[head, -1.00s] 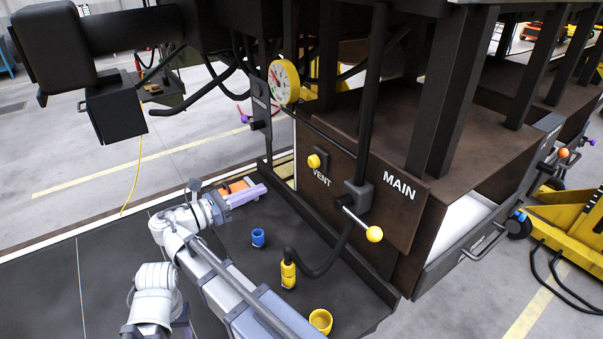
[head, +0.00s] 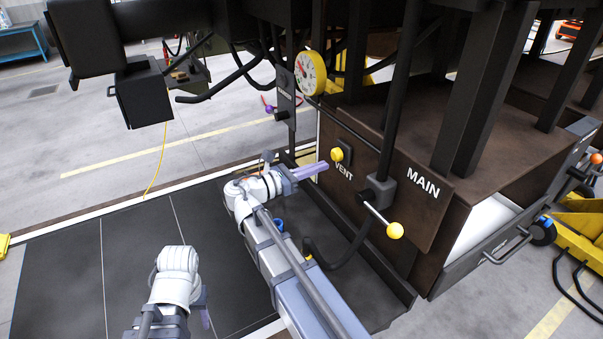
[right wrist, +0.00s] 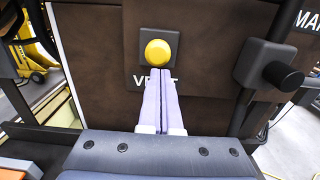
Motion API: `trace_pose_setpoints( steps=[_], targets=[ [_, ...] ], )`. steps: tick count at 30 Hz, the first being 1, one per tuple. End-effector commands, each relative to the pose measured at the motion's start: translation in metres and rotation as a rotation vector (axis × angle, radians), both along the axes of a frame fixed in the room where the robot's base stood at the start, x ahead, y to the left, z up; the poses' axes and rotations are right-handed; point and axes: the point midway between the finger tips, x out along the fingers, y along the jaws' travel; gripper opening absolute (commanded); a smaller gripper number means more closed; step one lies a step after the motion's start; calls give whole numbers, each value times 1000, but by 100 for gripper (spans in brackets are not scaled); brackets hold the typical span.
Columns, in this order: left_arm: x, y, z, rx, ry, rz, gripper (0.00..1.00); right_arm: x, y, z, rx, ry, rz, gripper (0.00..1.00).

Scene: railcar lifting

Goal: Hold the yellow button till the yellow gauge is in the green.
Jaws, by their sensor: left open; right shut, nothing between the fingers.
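The yellow button (head: 337,154) sits on a dark plate above the word VENT on the brown panel. It also shows in the right wrist view (right wrist: 158,53). My right gripper (head: 326,166) is shut and empty. Its fingertips (right wrist: 161,72) point at the panel just below the button; I cannot tell whether they touch it. The yellow-rimmed gauge (head: 311,73) hangs above the button. My left gripper (head: 205,312) is open, low at the picture's bottom, far from the panel and partly hidden.
Dark floor plates at left are clear.

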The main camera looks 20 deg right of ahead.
Motion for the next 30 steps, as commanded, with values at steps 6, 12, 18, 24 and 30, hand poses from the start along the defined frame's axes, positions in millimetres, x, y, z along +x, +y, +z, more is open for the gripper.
trace_pose_setpoints(
  steps=[6, 12, 18, 24, 30],
  targets=[
    [0, 0, 0, 0, 0, 0, 50, 1, -18, 0, 0, 1, -1, 0],
    [0, 0, 0, 0, 0, 0, 50, 1, -21, 0, 0, 1, 0, 0],
    [0, 0, 0, 0, 0, 0, 50, 2, -21, 0, 0, 1, 0, 0],
    [0, 0, 0, 0, 0, 0, 50, 3, -39, 0, 0, 0, -3, 0],
    [0, 0, 0, 0, 0, 0, 50, 4, -45, 1, -2, -1, -2, 0]
  ],
)
